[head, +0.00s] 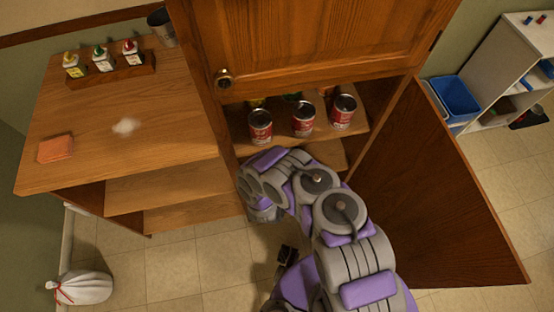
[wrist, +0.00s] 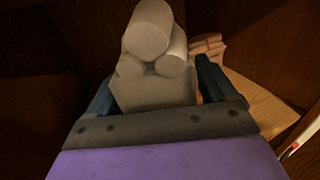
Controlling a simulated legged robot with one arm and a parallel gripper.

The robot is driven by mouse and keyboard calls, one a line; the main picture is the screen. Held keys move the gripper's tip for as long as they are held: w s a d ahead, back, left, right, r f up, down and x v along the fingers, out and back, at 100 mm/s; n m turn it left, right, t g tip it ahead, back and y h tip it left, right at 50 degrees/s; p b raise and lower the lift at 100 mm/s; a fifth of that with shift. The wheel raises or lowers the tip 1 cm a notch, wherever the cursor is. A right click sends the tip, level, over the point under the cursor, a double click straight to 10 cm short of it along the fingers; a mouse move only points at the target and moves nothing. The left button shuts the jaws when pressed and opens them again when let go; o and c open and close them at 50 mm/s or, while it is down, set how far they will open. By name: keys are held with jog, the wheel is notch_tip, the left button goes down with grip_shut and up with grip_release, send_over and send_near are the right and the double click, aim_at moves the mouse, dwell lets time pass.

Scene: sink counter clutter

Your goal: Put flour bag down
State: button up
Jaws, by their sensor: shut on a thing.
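My gripper (wrist: 155,84) is shut on a pale, off-white thing, which I take to be the flour bag (wrist: 151,94). In the wrist view it shows a blocky body between the two dark fingers, with rounded, roll-like shapes at its far end. In the head view my forearm bends down in front of the open cabinet's lower shelves. The held bag cannot be made out there, and I cannot tell whether it touches a surface.
Several red-labelled cans (head: 303,119) stand on the cabinet shelf. The open door (head: 435,190) bounds the right side. The counter (head: 110,160) holds a sponge (head: 55,149) and bottles (head: 103,59), with free room. A tied white sack (head: 82,288) lies on the floor.

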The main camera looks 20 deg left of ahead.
jog(key=shift+s+a+f+b, duration=0.2)
jog(key=shift+a+f+b, duration=0.2)
jog(key=shift+f, duration=0.7)
jog(key=shift+s+a+f+b, duration=0.3)
jog(key=shift+f+b, duration=0.1)
jog(key=shift+f, duration=0.75)
jog(key=shift+s+a+f+b, duration=0.15)
jog(key=shift+a+f+b, duration=0.25)
jog(key=shift+f, duration=0.7)
jog(key=shift+a+f, duration=0.15)
jog(key=shift+f, duration=0.05)
jog(key=o, duration=1.7)
jog(key=shift+s, duration=0.1)
